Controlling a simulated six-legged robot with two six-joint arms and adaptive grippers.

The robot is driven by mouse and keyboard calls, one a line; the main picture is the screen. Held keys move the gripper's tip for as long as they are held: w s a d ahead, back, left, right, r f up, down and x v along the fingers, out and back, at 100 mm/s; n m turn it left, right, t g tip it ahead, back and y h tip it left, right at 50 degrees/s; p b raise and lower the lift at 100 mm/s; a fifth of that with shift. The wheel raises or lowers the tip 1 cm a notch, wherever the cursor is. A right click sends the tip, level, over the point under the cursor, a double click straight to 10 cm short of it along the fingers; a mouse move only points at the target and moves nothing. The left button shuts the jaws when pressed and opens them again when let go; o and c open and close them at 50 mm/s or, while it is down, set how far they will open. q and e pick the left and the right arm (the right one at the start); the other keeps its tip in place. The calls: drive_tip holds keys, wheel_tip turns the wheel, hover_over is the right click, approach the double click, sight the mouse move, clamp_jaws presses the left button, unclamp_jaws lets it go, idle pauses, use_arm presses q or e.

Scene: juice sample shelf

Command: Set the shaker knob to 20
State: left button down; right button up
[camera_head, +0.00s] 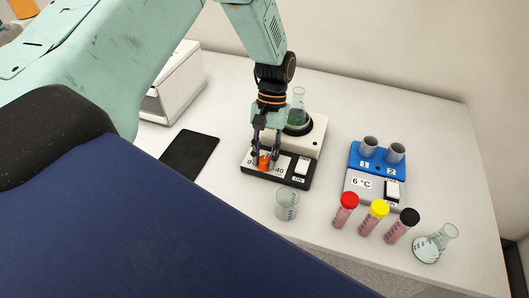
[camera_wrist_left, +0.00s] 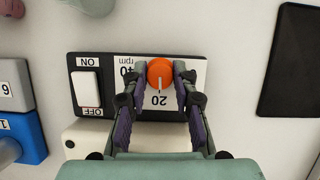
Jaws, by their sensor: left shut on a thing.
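The orange shaker knob (camera_head: 264,161) sits on the white dial plate of the shaker's black front panel (camera_head: 289,178). In the left wrist view the knob (camera_wrist_left: 160,72) shows a white pointer line directed at the printed 20, with 40 and rpm printed beside it. My left gripper (camera_head: 265,154) comes down from above and is shut on the knob, one finger on each side; the fingers also show in the left wrist view (camera_wrist_left: 161,75). The white shaker (camera_head: 311,137) carries a flask with green liquid (camera_head: 298,104). My right gripper is not in view.
A white ON/OFF switch (camera_wrist_left: 87,87) is beside the dial. An empty beaker (camera_head: 287,205) stands in front of the panel. A blue device (camera_head: 377,165) and several capped tubes (camera_head: 374,217) are to the right, with another flask (camera_head: 434,243). A black pad (camera_head: 190,154) lies left.

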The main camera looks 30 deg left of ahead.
use_arm(q)
drive_tip(key=shift+m, duration=0.4)
drive_tip(key=c, duration=1.1)
unclamp_jaws()
drive_tip(key=shift+w, duration=0.1)
drive_tip(key=shift+o, duration=0.2)
drive_tip(key=v, duration=1.2)
drive_tip(key=shift+d, duration=0.15)
